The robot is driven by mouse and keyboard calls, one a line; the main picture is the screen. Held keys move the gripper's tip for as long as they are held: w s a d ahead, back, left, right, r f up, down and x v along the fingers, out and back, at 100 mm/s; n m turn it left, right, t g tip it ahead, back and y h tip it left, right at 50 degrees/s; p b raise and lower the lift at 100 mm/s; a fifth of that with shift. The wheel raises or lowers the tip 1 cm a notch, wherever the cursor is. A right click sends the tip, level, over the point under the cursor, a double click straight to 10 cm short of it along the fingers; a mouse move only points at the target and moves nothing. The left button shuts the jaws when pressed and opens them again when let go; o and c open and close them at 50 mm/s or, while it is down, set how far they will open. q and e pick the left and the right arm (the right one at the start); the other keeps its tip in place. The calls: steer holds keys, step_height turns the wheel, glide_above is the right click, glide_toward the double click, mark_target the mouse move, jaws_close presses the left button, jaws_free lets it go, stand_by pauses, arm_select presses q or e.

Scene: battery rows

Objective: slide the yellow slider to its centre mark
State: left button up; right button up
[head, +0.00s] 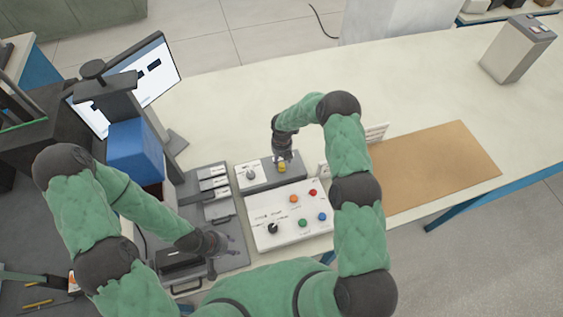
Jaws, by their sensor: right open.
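The yellow slider (282,168) sits on a grey control box (262,183), right of a round knob (250,175). My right gripper (283,158) points down over the slider, with its fingers right at it. It is open; I cannot tell whether it touches the slider. The centre mark cannot be made out at this size, and part of the slider's track is hidden by the gripper. My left gripper (214,262) hangs low over the dark equipment at the lower left, apart from the slider. Its finger opening is too small to tell.
A white panel (262,242) with coloured buttons and a black knob lies just in front of the slider box. Grey modules (212,184) stand to its left, beside a blue box (134,150) and a monitor (158,70). A brown mat (430,165) lies clear at right.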

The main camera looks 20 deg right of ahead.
mark_target(282, 164)
steer(key=shift+f, duration=1.8)
jaws_close()
